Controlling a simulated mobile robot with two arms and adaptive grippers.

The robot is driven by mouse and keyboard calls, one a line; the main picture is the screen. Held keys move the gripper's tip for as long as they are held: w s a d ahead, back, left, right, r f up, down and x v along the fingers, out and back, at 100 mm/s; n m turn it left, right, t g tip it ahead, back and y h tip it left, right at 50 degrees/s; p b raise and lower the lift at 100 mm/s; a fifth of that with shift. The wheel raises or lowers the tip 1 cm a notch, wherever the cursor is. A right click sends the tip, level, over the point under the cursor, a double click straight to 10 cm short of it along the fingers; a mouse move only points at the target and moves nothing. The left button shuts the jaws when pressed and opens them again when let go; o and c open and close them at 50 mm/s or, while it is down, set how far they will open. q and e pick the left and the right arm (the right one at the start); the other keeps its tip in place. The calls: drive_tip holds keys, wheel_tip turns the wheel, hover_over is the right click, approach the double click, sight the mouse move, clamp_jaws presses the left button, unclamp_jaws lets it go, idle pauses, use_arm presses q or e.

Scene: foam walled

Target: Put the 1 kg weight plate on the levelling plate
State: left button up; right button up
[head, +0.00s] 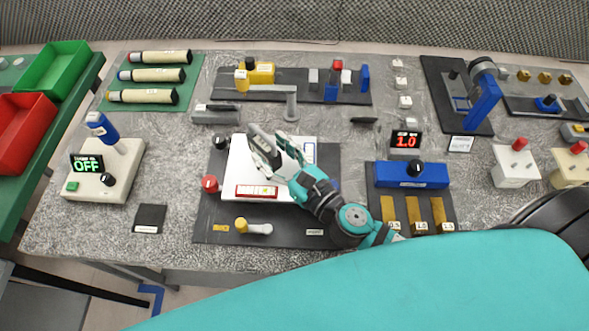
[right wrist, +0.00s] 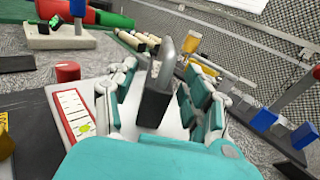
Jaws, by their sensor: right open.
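The levelling plate (head: 236,178) is a white plate on a dark base, with a red-framed vial (head: 257,191) near its front edge. It also shows in the right wrist view (right wrist: 178,131). A dark block with a grey loop handle (right wrist: 155,103), which looks like the 1 kg weight plate, stands upright between my right gripper's fingers over the white plate. Its label cannot be read, and I cannot tell whether its underside touches. My right gripper (head: 265,150) is open, with a finger on each side of the block. My left gripper is not in view.
A red knob (head: 210,184) and a black knob (head: 221,142) stand at the plate's left. A grey post (head: 291,103) rises behind it. A blue device (head: 412,176) with brass pieces is to the right. Bare tabletop lies left of the dark base.

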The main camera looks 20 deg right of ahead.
drive_tip(key=b+v, duration=0.1)
drive_tip(key=v, duration=0.1)
drive_tip(key=b+v, duration=0.1)
drive_tip(key=v, duration=0.2)
drive_tip(key=b+v, duration=0.2)
drive_tip(key=v, duration=0.1)
drive_tip(key=shift+s+f, duration=0.15)
drive_tip(key=shift+f, duration=0.1)
drive_tip(key=shift+s+d+r+b, duration=0.25)
drive_tip(key=shift+s+d+b, duration=0.1)
drive_tip(key=shift+s, duration=0.25)
idle(0.3)
